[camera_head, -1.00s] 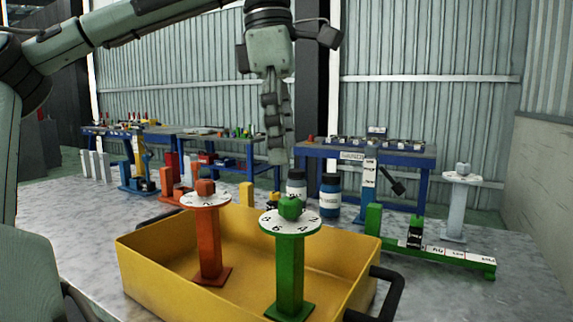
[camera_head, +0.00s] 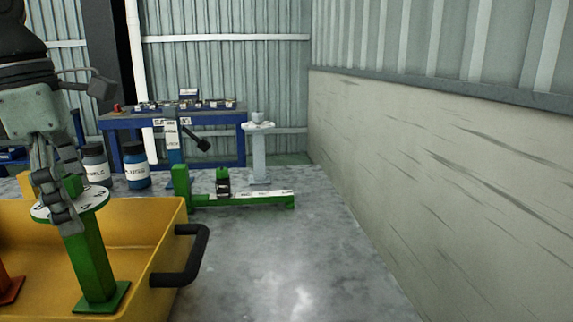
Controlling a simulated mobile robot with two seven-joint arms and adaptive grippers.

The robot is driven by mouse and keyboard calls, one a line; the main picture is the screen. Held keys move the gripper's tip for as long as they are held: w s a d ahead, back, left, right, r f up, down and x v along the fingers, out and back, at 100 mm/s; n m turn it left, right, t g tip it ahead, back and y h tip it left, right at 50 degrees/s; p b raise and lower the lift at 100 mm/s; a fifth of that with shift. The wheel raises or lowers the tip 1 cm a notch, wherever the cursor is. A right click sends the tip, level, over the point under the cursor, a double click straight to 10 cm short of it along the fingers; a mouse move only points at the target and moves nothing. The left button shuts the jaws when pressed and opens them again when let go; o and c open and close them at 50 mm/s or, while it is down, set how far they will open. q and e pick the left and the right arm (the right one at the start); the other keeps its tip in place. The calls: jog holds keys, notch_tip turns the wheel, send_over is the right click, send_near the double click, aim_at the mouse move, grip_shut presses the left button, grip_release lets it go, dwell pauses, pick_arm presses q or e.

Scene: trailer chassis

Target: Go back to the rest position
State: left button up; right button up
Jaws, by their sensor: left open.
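My left gripper (camera_head: 58,195) hangs down at the left of the head view, in front of the round white numbered top of the green stand (camera_head: 90,262). Its fingers are apart and cover part of that top and the green knob on it. I cannot tell whether they touch it. The green stand is upright in the yellow tray (camera_head: 140,230), which has a black handle (camera_head: 192,255) on its right side. The base of an orange stand (camera_head: 10,286) shows at the left edge. My right gripper does not show.
Two labelled bottles (camera_head: 137,168) stand behind the tray. A green bar fixture (camera_head: 240,201) with a black part and a grey stand (camera_head: 258,155) are farther back. A blue workbench (camera_head: 215,117) is behind. Bare table (camera_head: 300,265) lies right of the tray, beside a pale wall (camera_head: 430,180).

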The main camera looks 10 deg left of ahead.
aim_at(69, 177)
pick_arm(q)
notch_tip(69, 177, up, 2)
jog(key=shift+d+r, duration=0.1)
jog(key=shift+r, duration=0.6)
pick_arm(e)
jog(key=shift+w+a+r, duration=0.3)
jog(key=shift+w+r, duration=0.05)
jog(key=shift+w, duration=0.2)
pick_arm(q)
jog(key=shift+f, duration=0.15)
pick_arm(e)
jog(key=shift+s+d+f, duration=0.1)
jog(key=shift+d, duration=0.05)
